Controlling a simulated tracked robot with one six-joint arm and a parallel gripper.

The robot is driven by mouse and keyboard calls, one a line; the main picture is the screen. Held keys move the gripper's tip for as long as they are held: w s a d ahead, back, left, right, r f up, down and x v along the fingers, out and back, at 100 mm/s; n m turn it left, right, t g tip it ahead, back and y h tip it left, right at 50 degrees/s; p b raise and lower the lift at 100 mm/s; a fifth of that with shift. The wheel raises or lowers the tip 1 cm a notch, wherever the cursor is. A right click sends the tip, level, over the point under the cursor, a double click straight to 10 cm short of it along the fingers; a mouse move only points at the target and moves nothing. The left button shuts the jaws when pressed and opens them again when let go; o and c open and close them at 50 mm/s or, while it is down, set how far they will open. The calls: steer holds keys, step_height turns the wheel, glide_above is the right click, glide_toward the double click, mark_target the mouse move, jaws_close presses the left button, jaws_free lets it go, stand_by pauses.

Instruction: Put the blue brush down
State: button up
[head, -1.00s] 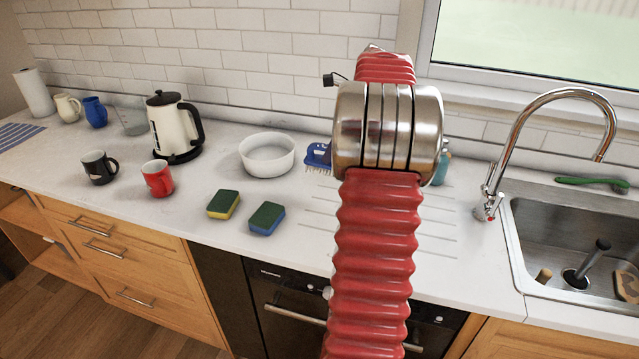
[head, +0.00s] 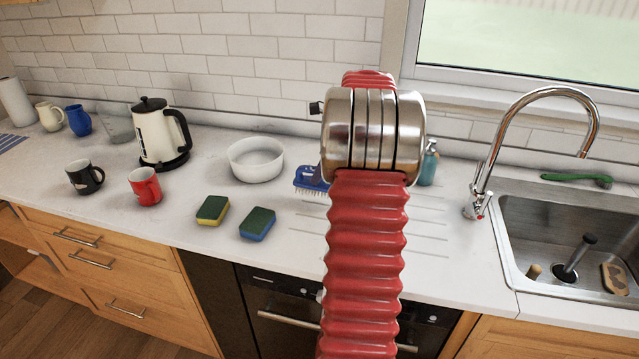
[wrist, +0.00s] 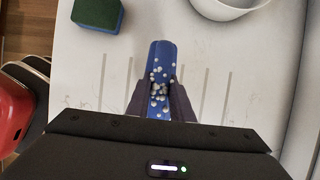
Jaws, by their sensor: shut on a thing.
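The blue brush (head: 311,179) shows in the head view just left of my arm, with its pale bristles pointing down over the white counter (head: 190,230). Its right part is hidden behind my arm. In the wrist view, my gripper (wrist: 158,88) is shut on the blue brush (wrist: 160,55), its dark fingers on either side of a blue body with white spots. My gripper is hidden behind my arm in the head view. I cannot tell whether the bristles touch the counter.
A white bowl (head: 256,160) stands behind and left of the brush. Two sponges (head: 213,210) (head: 257,223) lie in front and left. A teal bottle (head: 429,165) and the sink (head: 570,240) are on the right. Grooved counter (head: 430,225) right of my arm is clear.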

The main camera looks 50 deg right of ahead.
steer(key=shift+f, duration=1.9)
steer(key=o, duration=0.7)
steer(key=v, duration=1.2)
